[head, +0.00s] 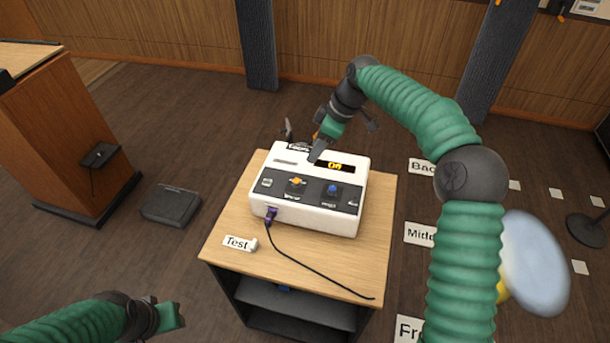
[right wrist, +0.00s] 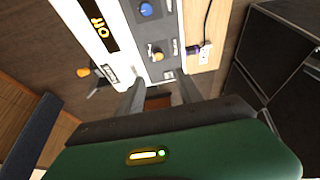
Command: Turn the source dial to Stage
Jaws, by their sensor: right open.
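A white control box (head: 335,215) stands on a small wooden table. It has an orange dial (head: 297,181) on the left and a blue dial (head: 333,190) on the right of its dark panel. The lettering beside them is too small to read. An amber display (head: 334,166) reads "Off". My right gripper (head: 303,142) is open and empty over the back left of the box. In the right wrist view, the orange dial (right wrist: 156,54) lies beyond the open fingers (right wrist: 160,95), apart from them. My left gripper (head: 172,317) is at the lower left, away from the table; its jaws are unclear.
A purple plug (head: 270,215) sits in the box's front, its black cable (head: 318,270) crossing the table (head: 377,245). A "Test" tag (head: 240,243) lies front left. A wooden lectern (head: 62,140) and dark floor box (head: 171,205) stand left. The tabletop's front is mostly clear.

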